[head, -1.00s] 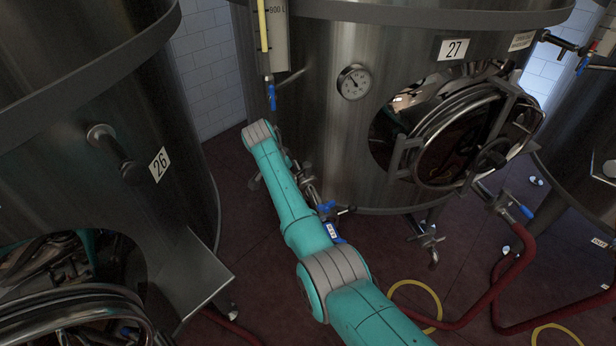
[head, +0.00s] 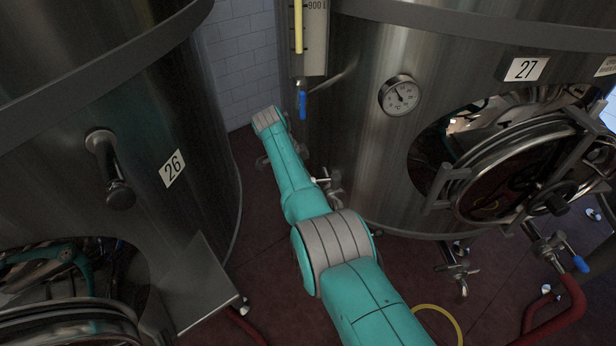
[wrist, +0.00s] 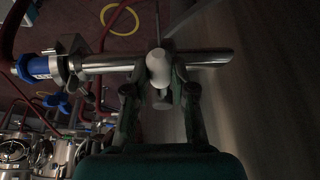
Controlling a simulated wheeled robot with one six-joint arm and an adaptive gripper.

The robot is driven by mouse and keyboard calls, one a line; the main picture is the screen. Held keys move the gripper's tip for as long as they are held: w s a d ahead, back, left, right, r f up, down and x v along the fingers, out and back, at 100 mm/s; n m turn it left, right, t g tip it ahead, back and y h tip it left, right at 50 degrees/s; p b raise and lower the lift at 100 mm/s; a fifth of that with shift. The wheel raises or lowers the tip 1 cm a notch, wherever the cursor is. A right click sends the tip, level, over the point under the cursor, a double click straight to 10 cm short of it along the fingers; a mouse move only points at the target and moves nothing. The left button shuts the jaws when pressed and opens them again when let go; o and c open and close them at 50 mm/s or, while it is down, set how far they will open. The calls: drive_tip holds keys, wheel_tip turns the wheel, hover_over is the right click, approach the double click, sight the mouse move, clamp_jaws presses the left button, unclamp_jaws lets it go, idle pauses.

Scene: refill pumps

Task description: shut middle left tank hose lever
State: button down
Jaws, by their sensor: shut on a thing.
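In the wrist view, my gripper (wrist: 160,90) has its two dark fingers closed on either side of a pale, rounded lever end (wrist: 157,66). The lever end stands in front of a steel pipe (wrist: 210,59) that runs across the picture. A blue fitting (wrist: 36,67) is at the pipe's left, with a blue handle (wrist: 60,101) just below it. In the head view, my arm hides the gripper. Steel valve parts (head: 332,185) show beside my arm, low at the left side of tank 27 (head: 350,150). I cannot tell how far the lever is turned.
Tank 26 (head: 205,130) stands close at the left, with a projecting handle (head: 112,170). A blue tap (head: 302,104) hangs under the level gauge (head: 308,40). A red hose (head: 565,315) and a yellow hose (head: 448,318) lie at the right. Floor shows between the tanks.

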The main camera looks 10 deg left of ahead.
idle(0.3)
drive_tip(key=c, duration=1)
unclamp_jaws()
drive_tip(key=shift+w, duration=0.1)
drive_tip(key=shift+o, duration=0.2)
drive_tip(key=shift+a+r, duration=0.1)
drive_tip(key=shift+r, duration=0.05)
drive_tip(key=v, duration=1.1)
drive_tip(key=shift+a+r, duration=0.2)
drive_tip(key=shift+r, duration=0.1)
